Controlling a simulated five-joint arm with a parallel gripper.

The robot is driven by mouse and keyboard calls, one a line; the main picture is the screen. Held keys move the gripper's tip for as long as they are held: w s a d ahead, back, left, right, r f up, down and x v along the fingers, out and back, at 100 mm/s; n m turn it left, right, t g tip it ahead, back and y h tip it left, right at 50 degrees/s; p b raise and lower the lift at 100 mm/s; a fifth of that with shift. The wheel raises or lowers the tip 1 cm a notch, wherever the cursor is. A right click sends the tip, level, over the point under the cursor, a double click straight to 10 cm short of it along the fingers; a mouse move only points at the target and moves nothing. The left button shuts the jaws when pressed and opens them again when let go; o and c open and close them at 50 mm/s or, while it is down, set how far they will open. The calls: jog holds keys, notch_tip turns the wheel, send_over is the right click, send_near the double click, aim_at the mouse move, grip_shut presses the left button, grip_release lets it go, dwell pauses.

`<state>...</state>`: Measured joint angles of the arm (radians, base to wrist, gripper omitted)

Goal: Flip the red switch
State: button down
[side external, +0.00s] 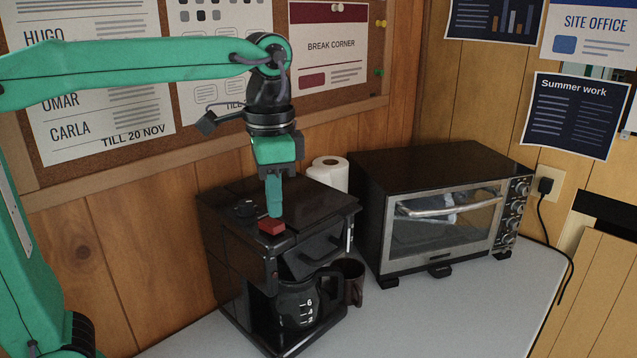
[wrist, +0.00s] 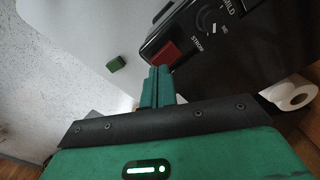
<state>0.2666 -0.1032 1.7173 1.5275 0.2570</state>
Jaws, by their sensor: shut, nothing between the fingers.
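The red switch (side external: 271,227) is on the top of the black coffee machine (side external: 225,270), near its front edge. In the wrist view the red switch (wrist: 166,55) lies just beyond my fingertips, beside a dial (wrist: 212,22) with lettering around it. My gripper (side external: 275,212) points down over the switch, and its green fingers are shut together with nothing between them. In the wrist view my gripper (wrist: 158,70) has its tips at the near edge of the switch. I cannot tell whether they touch it.
A glass coffee pot (side external: 300,304) sits in the machine, with a dark mug (side external: 350,284) beside it. A toaster oven (side external: 440,210) stands to the right and a paper roll (side external: 329,173) behind. A green block (wrist: 117,64) lies on the pale counter (wrist: 75,45), which has free room.

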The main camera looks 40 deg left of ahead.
aim_at(267, 224)
jog(key=shift+f, duration=1)
dwell(1.3)
jog(key=shift+r, duration=3.55)
jog(key=shift+s+a+f+n, duration=0.3)
jog(key=shift+s+a+f, duration=0.1)
jog(key=shift+a, duration=0.1)
jog(key=s+a+f+n+t, duration=0.2)
jog(key=s+a+f, duration=0.2)
jog(key=f, duration=0.3)
jog(key=s+a+f+n+t, duration=0.3)
jog(key=s+f, duration=0.2)
jog(key=f, duration=0.2)
jog(key=shift+a+t, duration=0.3)
jog(key=shift+a, duration=0.1)
